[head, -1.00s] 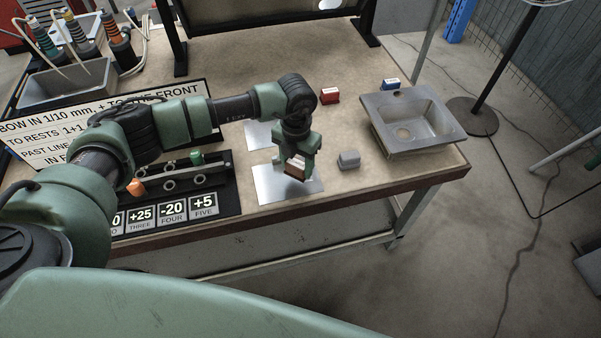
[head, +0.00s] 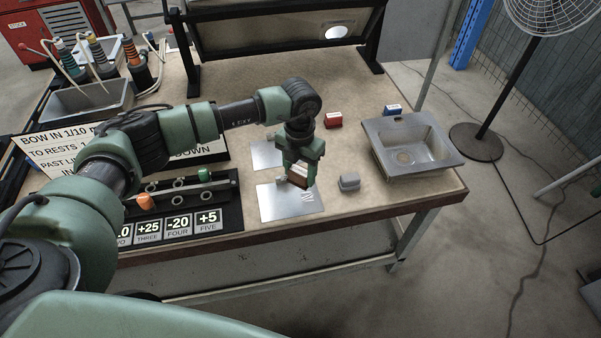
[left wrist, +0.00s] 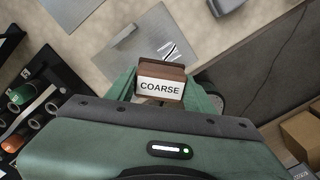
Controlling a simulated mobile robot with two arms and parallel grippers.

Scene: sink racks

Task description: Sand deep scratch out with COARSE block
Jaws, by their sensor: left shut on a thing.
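My left gripper (head: 299,176) is shut on the brown sanding block (head: 299,172), whose white label reads COARSE in the left wrist view (left wrist: 160,87). It holds the block over the back part of the nearer metal sheet (head: 275,207). I cannot tell whether the block touches the sheet. Pale scratch marks (head: 307,197) show on the sheet, just right of and nearer than the block. The marks also show in the left wrist view (left wrist: 170,50), beyond the block. My right gripper is out of view.
A second metal sheet (head: 264,153) lies behind. A grey block (head: 349,181) sits right of the nearer sheet. A red block (head: 333,120) and a blue block (head: 392,110) stand farther back. A sink (head: 425,150) is at the right, and a black rack (head: 222,197) at the left.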

